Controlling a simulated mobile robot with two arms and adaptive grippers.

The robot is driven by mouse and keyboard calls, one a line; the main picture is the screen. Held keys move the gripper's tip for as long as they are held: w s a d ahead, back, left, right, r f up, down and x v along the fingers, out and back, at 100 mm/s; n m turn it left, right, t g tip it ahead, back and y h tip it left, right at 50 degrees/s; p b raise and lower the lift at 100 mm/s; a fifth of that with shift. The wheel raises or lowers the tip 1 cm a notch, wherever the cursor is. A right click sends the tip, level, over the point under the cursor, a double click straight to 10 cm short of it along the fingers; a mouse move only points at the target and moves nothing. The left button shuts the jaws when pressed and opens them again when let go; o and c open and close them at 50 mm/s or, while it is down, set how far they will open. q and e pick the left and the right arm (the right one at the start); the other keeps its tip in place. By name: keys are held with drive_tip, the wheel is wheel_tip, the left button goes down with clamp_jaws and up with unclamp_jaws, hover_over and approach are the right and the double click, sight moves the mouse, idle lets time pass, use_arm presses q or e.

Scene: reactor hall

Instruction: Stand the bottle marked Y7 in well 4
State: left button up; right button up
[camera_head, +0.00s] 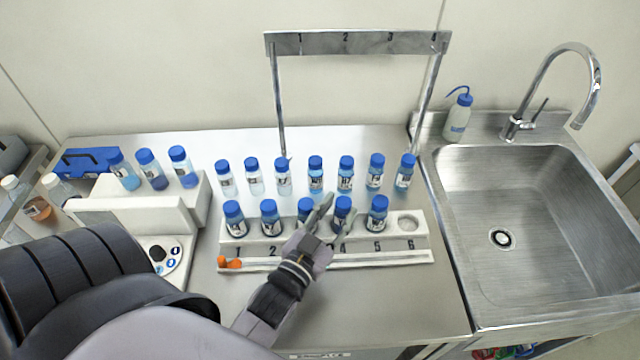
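A white rack (306,262) has wells numbered along its front. Blue-capped bottles stand at wells 1, 2, 3 and 5; well 6 (407,224) is empty. A blue-capped bottle (343,203) is upright at well 4 (342,246), its lower part partly hidden by my fingers. My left gripper (338,206) reaches in from the front, its fingertips apart on either side of this bottle; contact is unclear. Behind, a row of several bottles stands on the bench; one (283,186) has a label that may end in 7. I cannot surely read Y7 anywhere. My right gripper is out of view.
A metal frame with a numbered bar (357,43) stands behind the bottles. A white stand (190,201) with three bottles is at left. An orange object (230,263) lies at the rack's front left. A sink (530,230) and wash bottle (458,117) are right.

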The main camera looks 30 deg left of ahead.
use_arm(q)
drive_tip(key=s+b, duration=0.2)
drive_tip(key=s, duration=0.7)
drive_tip(key=shift+d, duration=0.3)
drive_tip(key=shift+r, duration=0.1)
